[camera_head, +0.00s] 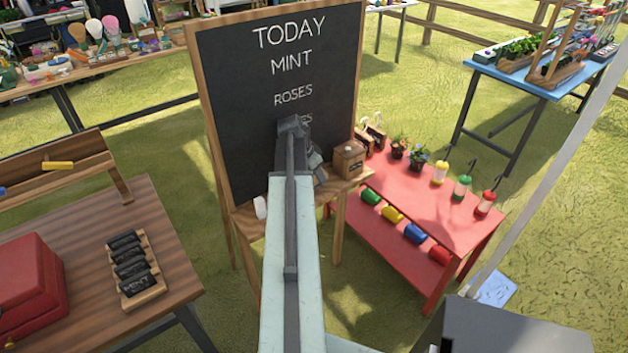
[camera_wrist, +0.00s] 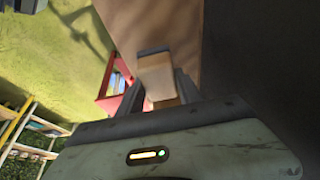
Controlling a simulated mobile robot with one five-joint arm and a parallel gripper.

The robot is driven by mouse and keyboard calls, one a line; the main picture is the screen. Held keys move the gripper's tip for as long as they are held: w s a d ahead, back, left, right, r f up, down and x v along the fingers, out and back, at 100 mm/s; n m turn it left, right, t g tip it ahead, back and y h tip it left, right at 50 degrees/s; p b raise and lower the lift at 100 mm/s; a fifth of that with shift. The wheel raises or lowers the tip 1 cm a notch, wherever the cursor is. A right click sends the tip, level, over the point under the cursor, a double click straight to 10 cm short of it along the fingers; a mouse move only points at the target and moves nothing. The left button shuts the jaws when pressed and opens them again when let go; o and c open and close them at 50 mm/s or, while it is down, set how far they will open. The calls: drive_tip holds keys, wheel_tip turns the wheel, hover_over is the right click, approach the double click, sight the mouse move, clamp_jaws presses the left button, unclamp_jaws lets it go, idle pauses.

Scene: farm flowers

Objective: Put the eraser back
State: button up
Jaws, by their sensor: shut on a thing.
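The eraser (camera_wrist: 158,78), a small wooden block with a dark grey edge, sits between the two fingers of my gripper (camera_wrist: 158,92) in the wrist view. My gripper is shut on it. In the head view my arm hides the eraser, and my gripper (camera_head: 303,165) is in front of the lower part of the chalkboard (camera_head: 240,100), near its wooden ledge (camera_head: 248,220). A small wooden box (camera_head: 348,160) with a dark mark stands on the ledge's right part, just right of my gripper. I cannot tell whether the eraser touches the ledge.
A white piece (camera_head: 260,207) is at the ledge's left end. A red table (camera_head: 440,215) with pots, lanterns and coloured cans stands close on the right. A brown table (camera_head: 150,230) with a red box (camera_head: 28,285) is on the left. Grass lies between.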

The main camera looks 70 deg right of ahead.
sight(317, 181)
wheel_tip(317, 181, down, 3)
drive_tip(key=shift+s+f+b, duration=0.1)
drive_tip(key=shift+s+b, duration=0.05)
drive_tip(key=shift+b, duration=0.7)
drive_tip(key=shift+w+a+r, duration=0.1)
drive_tip(key=shift+w+r, duration=0.1)
drive_tip(key=shift+c, duration=0.6)
drive_tip(key=o, duration=1.3)
drive_tip(key=shift+w+r+p, duration=0.1)
drive_tip(key=shift+p, duration=0.2)
drive_tip(key=p+v, duration=1.1)
drive_tip(key=v, duration=0.1)
drive_tip(key=shift+a, duration=0.15)
